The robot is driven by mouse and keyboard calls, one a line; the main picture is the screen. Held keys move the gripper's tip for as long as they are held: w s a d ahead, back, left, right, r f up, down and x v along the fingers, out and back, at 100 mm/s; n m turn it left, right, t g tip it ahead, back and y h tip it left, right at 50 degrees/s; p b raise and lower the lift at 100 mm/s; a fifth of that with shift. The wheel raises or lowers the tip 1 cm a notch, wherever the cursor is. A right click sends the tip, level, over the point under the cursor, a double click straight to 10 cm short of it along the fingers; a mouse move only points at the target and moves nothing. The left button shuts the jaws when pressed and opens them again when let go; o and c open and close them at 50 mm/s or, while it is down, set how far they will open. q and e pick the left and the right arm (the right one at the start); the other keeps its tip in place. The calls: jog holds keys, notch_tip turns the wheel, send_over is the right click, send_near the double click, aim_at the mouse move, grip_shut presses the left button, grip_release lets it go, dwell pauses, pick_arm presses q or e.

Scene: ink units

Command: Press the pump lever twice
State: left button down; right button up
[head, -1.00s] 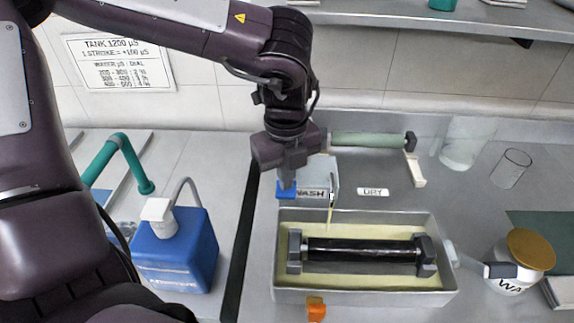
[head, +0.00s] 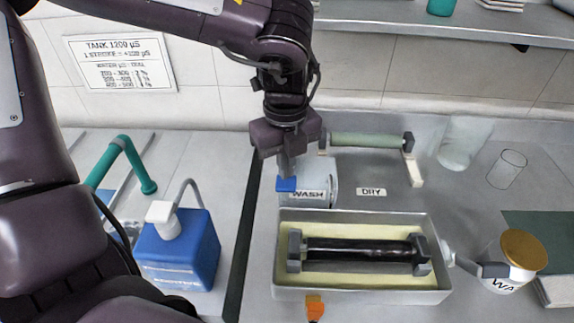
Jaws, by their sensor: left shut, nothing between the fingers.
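The wash dispenser (head: 328,180), a pale container labelled WASH, stands behind the grey tray. A small blue lever-like piece (head: 286,185) is at its left side; I take it to be the pump lever. My left gripper (head: 287,176) points down and is shut, its tips right at the top of the blue piece. I cannot tell whether they touch. The gripper hides part of the dispenser. The grey tray (head: 360,296) holds pale yellow liquid and a black roller (head: 360,250) between grey end blocks. My right gripper is not in view.
A blue can (head: 180,255) with a white cap stands left, near a green pipe (head: 135,165). A green roller (head: 365,140) lies behind. A DRY label (head: 371,192), glass (head: 507,169) and gold-lidded jar (head: 524,250) are right. An orange piece (head: 315,306) sits at the tray's front.

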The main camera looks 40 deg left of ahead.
pick_arm(q)
notch_tip(320, 180, up, 6)
jog(key=p, duration=0.3)
jog(key=shift+p, duration=0.4)
dwell(0.6)
